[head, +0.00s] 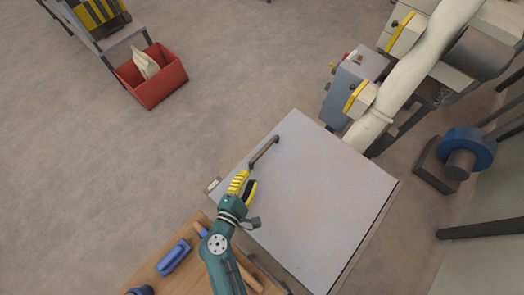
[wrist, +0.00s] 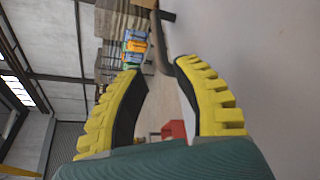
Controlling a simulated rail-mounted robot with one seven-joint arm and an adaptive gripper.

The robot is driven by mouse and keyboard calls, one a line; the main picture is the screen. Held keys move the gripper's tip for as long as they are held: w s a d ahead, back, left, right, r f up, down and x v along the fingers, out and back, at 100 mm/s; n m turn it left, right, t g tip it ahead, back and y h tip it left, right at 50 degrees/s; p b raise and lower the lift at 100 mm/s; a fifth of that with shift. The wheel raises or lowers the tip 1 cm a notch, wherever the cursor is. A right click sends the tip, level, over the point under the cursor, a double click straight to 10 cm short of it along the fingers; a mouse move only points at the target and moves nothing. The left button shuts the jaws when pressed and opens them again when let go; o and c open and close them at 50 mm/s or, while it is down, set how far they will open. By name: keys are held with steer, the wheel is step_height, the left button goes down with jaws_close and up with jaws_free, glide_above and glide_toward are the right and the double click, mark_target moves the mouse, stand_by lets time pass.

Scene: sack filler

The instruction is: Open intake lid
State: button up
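The intake lid (head: 315,190) is a large flat grey panel, and it looks closed. It also fills the right side of the wrist view (wrist: 265,60). A dark brown bar handle (head: 264,151) stands on the lid near its upper left edge. In the wrist view the handle (wrist: 160,45) shows beyond my fingertips, in line with the gap. My gripper (head: 246,179), with yellow and black fingers, is over the lid's left edge, short of the handle. In the wrist view my gripper (wrist: 160,71) is open, with nothing between the fingers.
A wooden bench (head: 148,284) with blue tools (head: 174,256) is at the lower left. A grey control box (head: 347,92) and a cream pipe (head: 400,80) stand beyond the lid. A red bin (head: 153,78) holding sacks is at upper left. The floor left of the lid is clear.

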mark_target(260, 156)
steer(key=x, duration=1.2)
steer(key=shift+b, duration=0.4)
steer(key=shift+s, duration=0.1)
jaws_close()
